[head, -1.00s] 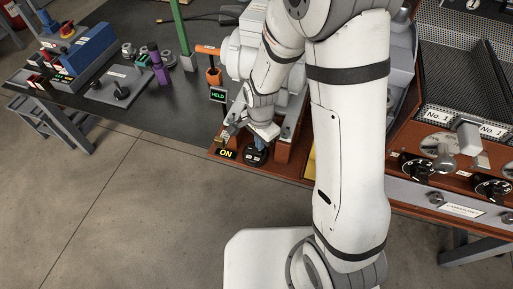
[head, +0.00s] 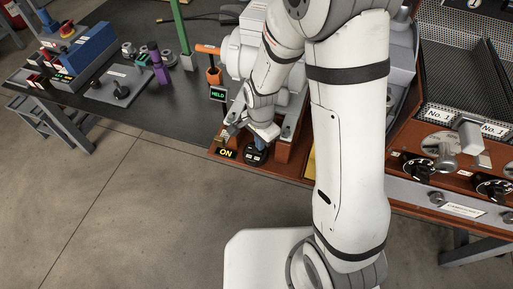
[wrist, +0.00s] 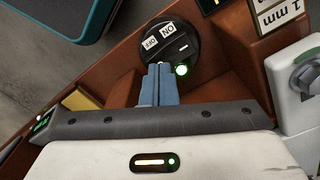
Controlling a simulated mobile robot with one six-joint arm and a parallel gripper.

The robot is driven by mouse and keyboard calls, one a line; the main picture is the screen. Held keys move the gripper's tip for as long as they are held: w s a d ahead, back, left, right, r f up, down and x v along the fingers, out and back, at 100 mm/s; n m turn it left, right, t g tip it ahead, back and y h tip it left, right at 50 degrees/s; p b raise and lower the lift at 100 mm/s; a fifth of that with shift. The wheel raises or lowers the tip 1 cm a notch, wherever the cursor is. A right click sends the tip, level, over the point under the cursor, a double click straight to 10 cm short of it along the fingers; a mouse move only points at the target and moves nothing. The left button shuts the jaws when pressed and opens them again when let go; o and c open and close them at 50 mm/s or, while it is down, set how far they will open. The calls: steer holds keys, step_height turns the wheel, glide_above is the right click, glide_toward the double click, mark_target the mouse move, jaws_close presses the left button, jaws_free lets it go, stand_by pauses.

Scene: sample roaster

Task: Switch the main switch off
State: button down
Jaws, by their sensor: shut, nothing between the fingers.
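The main switch (wrist: 170,52) is a round black unit with white OFF and ON labels, seen upside down in the wrist view. In the head view the switch (head: 256,154) sits on the brown panel's front edge, beside a display (head: 226,153) reading ON. My gripper (wrist: 160,67) is shut and empty, its blue fingers side by side at the switch's near rim. I cannot tell whether the fingertips touch it. In the head view the fingers are mostly hidden by my wrist.
A small HELD display (head: 217,95) stands behind the switch, with an orange-handled part (head: 213,72) near it. The grey machine housing (head: 243,50) rises close behind my wrist. A "1 mm" plate (wrist: 278,14) and a grey knob (wrist: 308,75) lie right in the wrist view.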

steer(key=shift+f, duration=0.25)
step_height(320, 180, up, 7)
steer(key=p, duration=0.4)
steer(key=shift+p, duration=0.4)
stand_by(0.5)
steer(key=s+d+r+n+t, duration=0.1)
steer(key=s+d+r+n, duration=0.4)
steer(key=r, duration=0.5)
steer(key=s+d+r+n+t, duration=0.1)
steer(key=s+d+r+n, duration=0.4)
steer(key=r, duration=0.5)
steer(key=s+d, duration=0.2)
steer(key=shift+d+r+t+p, duration=0.3)
steer(key=shift+r+p, duration=0.05)
steer(key=shift+p, duration=0.05)
